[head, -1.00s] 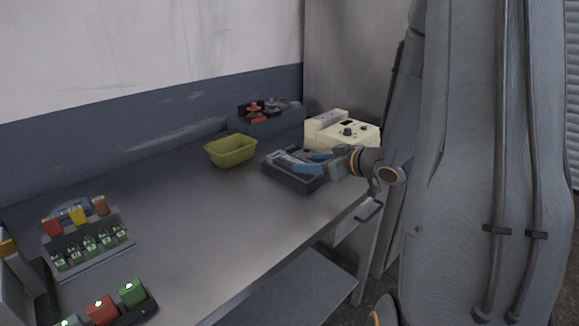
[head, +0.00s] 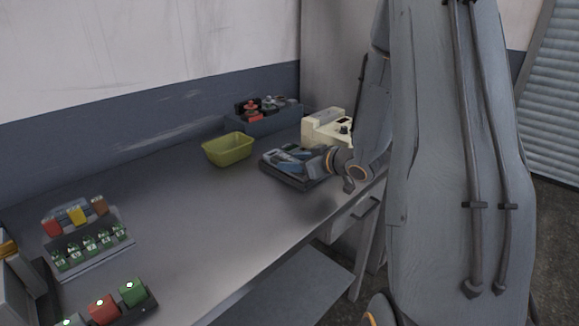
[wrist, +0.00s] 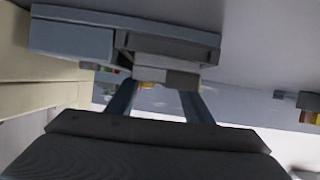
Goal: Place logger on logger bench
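I cannot make out for sure which thing is the logger. My gripper (head: 298,157) is over a dark tray (head: 284,181) with blue and grey parts in it, toward the right end of the bench (head: 200,215). In the wrist view, the two blue-grey fingers (wrist: 160,95) stand apart. A grey block (wrist: 165,74) shows between or just beyond their tips; whether they touch it is not clear. At the left of the bench, a rack (head: 95,258) holds several small green-marked units, with red, yellow and brown blocks behind.
A blue-grey box (head: 262,121) with red items is at the back. A cream device (head: 322,128) is beside my arm. Lit red (head: 103,309) and green (head: 133,292) blocks sit front left. The middle of the bench is clear.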

